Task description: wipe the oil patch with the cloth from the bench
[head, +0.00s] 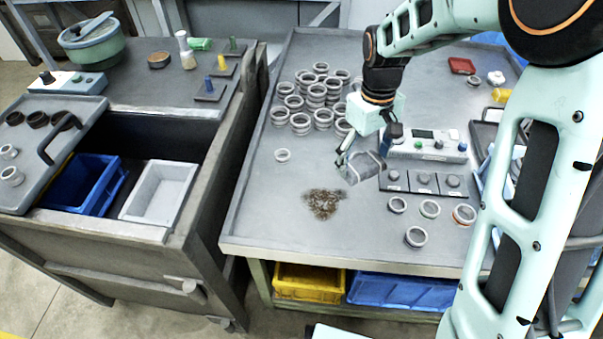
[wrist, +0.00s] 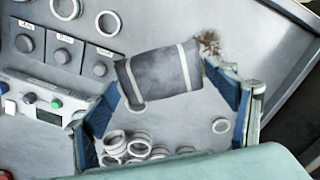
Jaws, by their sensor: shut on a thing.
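The cloth is a dark grey folded pad with white stripes, seen in the wrist view (wrist: 158,74) and in the head view (head: 361,168). My gripper (head: 364,160) is over the bench, with one finger at each end of the cloth, shut on it; the wrist view shows both fingers at its ends (wrist: 162,77). Whether the cloth touches the bench top is hard to tell. The oil patch (head: 324,203) is a brown speckled stain on the bench (head: 262,228), left of and nearer than the cloth. In the wrist view it shows beyond the cloth's upper right corner (wrist: 209,42).
Several stacked metal rings (head: 313,95) stand behind and left of my gripper. One loose ring (head: 282,155) lies behind the oil patch. A control box (head: 425,145) and labelled knob plates (head: 423,183) are close on the right, with loose rings in front. The bench around the patch is clear.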

